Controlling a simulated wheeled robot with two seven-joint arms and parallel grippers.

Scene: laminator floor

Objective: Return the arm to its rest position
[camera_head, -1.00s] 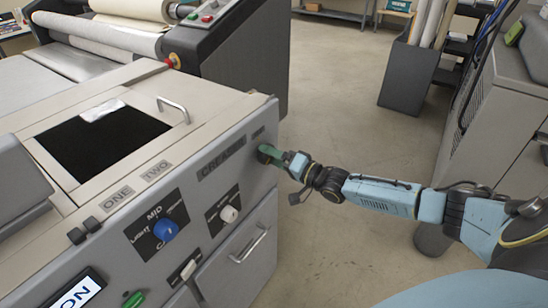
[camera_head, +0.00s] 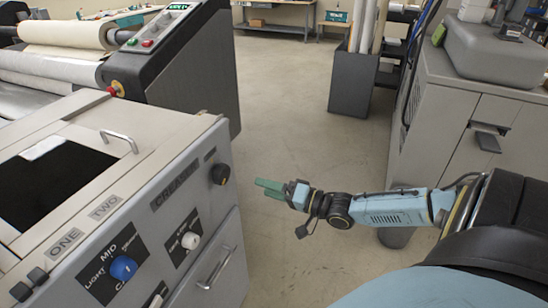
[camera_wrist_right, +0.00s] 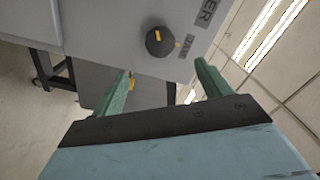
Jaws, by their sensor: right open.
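My right arm reaches in from the right in the head view. Its gripper (camera_head: 268,187) with green fingers is in free air over the floor, to the right of the grey machine and apart from it. In the right wrist view the two green fingers (camera_wrist_right: 165,80) are spread with nothing between them. A black round knob (camera_wrist_right: 161,42) with a yellow mark is on the machine panel beyond the fingertips; it also shows in the head view (camera_head: 220,174). My left gripper is not in view.
The grey machine (camera_head: 215,215) has a blue knob (camera_head: 123,267), a white knob (camera_head: 191,240) and a drawer handle (camera_head: 214,270). A dark bin with rolls (camera_head: 352,82) and a grey cabinet (camera_head: 440,125) stand to the right. The floor (camera_head: 290,130) between is clear.

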